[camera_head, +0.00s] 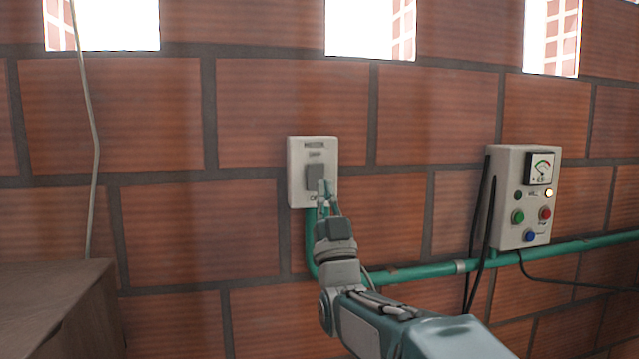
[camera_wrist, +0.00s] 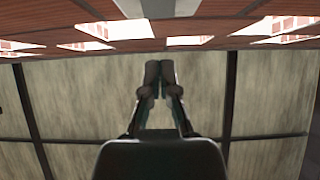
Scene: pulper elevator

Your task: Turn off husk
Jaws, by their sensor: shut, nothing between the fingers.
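A white switch plate (camera_head: 296,172) with a grey rocker (camera_head: 315,176) is fixed to the brick wall in the head view. Small lettering shows above and below the rocker; it is too small to read surely. My gripper (camera_head: 325,188) is shut and empty, with its fingertips over the lower part of the rocker. I cannot tell whether they touch it. The fingertips hide part of the lower lettering. In the wrist view my shut gripper (camera_wrist: 153,68) points up toward a pale box-like shape (camera_wrist: 158,8) at the top edge, likely the switch plate.
A white control box (camera_head: 510,220) with a gauge and several coloured buttons hangs to the right. A green pipe (camera_head: 420,271) runs along the wall below. A wooden surface (camera_head: 45,285) stands at lower left, with a cord (camera_head: 95,150) above it.

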